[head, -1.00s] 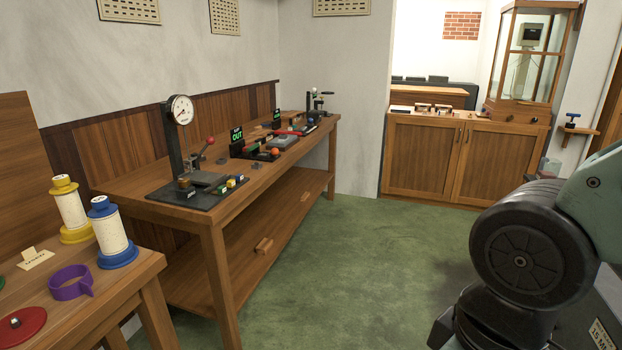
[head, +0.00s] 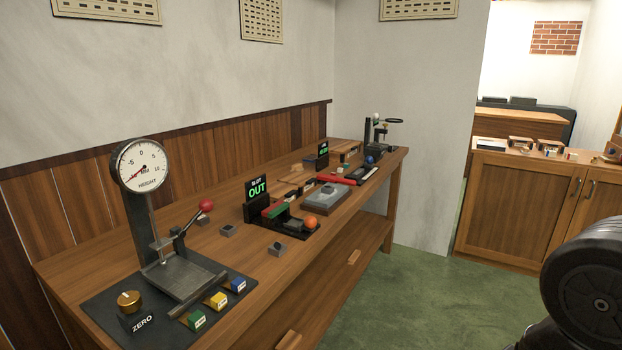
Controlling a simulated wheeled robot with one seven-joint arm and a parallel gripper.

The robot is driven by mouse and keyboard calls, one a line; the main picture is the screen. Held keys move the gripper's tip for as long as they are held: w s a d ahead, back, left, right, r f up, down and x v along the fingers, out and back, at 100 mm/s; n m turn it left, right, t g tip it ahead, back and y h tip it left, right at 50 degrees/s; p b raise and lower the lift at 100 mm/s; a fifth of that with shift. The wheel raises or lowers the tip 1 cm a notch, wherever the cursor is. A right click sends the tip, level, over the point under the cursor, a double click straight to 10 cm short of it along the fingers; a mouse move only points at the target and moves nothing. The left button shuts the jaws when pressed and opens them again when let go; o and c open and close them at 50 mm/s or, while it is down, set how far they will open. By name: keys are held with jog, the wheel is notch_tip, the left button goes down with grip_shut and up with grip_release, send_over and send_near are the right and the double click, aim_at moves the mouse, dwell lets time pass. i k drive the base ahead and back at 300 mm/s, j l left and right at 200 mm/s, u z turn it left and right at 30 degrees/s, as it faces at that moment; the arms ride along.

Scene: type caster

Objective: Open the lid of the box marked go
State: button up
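I cannot make out a box marked go in the head view. Small open-topped grey metal blocks (head: 278,249) lie on the long wooden workbench (head: 75,262). Green, yellow and blue blocks (head: 218,301) with small labels too small to read sit on the black base of the height gauge (head: 140,166). My gripper is not in view; only a dark rounded part of my arm shows at the lower right.
A grey stone block (head: 327,197) and a red-handled tool (head: 336,179) lie farther along the bench, with a vise-like device (head: 377,133) at its far end. A wooden cabinet (head: 512,208) stands at the back right. Green floor (head: 415,290) is clear between.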

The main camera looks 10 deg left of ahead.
aim_at(277, 190)
jog(key=i+z, duration=0.2)
jog(key=i, duration=0.95)
jog(key=i+u, duration=0.7)
jog(key=i+j+u, duration=0.1)
jog(key=u, duration=0.3)
jog(key=i+u, duration=0.25)
jog(key=u, duration=0.15)
jog(key=i+u, duration=0.15)
jog(key=u, duration=0.25)
jog(key=i+l+u, duration=0.1)
jog(key=u, duration=0.3)
jog(key=i, duration=0.05)
